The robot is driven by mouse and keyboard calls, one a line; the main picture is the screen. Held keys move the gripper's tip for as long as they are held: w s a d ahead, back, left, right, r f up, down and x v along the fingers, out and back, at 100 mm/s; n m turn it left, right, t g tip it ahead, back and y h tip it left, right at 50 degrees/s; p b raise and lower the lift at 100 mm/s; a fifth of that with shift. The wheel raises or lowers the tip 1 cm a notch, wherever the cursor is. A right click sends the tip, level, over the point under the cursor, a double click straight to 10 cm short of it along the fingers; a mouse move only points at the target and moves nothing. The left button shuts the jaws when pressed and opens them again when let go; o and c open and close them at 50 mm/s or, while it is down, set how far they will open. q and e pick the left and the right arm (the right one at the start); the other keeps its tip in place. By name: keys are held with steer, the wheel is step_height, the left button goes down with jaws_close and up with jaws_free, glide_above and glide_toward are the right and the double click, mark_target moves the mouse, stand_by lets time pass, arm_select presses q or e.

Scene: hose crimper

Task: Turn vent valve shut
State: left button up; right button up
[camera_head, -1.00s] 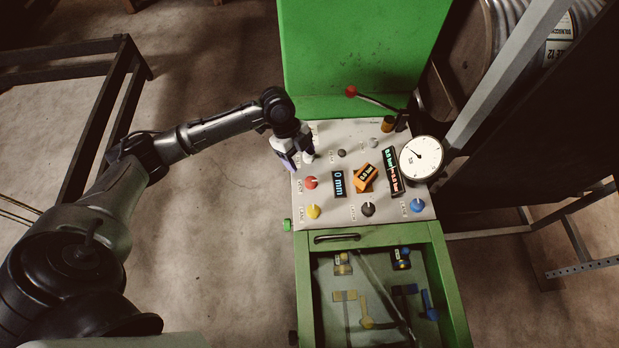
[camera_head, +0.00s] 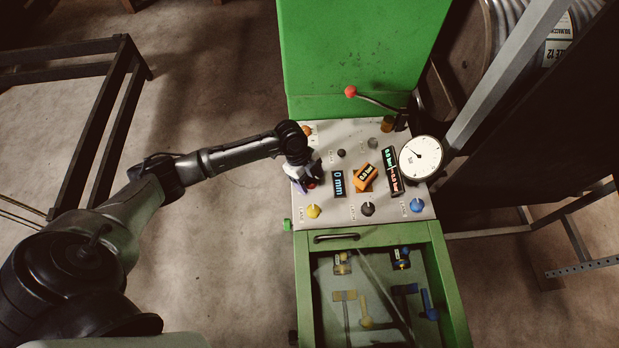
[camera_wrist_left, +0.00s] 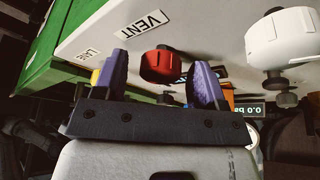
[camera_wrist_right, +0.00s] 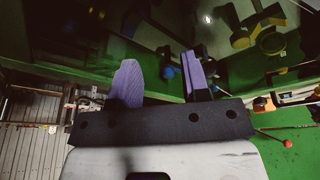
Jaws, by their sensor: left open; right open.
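The vent valve is a red knob (camera_wrist_left: 160,66) near the VENT label (camera_wrist_left: 146,22) in the left wrist view. In the head view only a bit of the red knob (camera_head: 311,184) shows on the left of the light panel (camera_head: 345,145). My left gripper (camera_head: 303,186) is over it there and hides most of it. In the left wrist view my left gripper (camera_wrist_left: 161,78) is open, with its purple fingers either side of the knob and gaps visible. My right gripper (camera_wrist_right: 163,80) is open and empty in the right wrist view; it is outside the head view.
A white knob (camera_wrist_left: 281,38) stands close to the left gripper. A yellow knob (camera_head: 313,211), a black knob (camera_head: 368,209), a blue knob (camera_head: 417,205), displays and a round gauge (camera_head: 421,158) share the panel. A green drawer (camera_head: 302,290) with fittings lies in front.

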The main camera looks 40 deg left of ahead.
arm_select(q)
steer(key=shift+c, duration=0.2)
